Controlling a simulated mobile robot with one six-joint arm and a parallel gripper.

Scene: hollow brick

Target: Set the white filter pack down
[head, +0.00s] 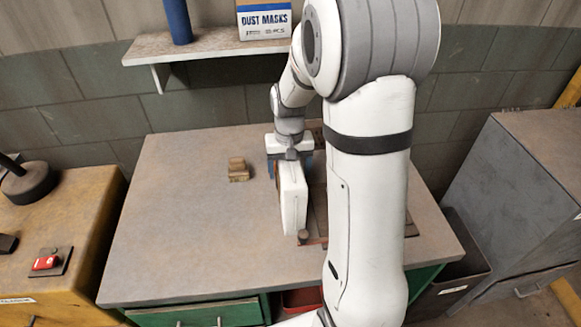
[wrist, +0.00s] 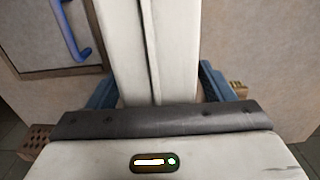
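The white filter pack (head: 293,200) is upright below my gripper (head: 290,158) in the head view, over the grey-brown bench top. In the wrist view the pack (wrist: 165,50) runs between my gripper's two blue fingers (wrist: 158,92), which sit against its sides. My gripper is shut on it. I cannot tell whether its lower edge touches the bench. A brown tray (head: 312,238) lies just right of the pack, mostly hidden by my arm.
A small wooden block (head: 238,170) stands left of the pack. A perforated red-brown brick (wrist: 38,138) shows in the wrist view. A blue handle (wrist: 70,30) lies over the tray. The bench's left half (head: 180,225) is mostly clear. A shelf (head: 200,46) hangs behind.

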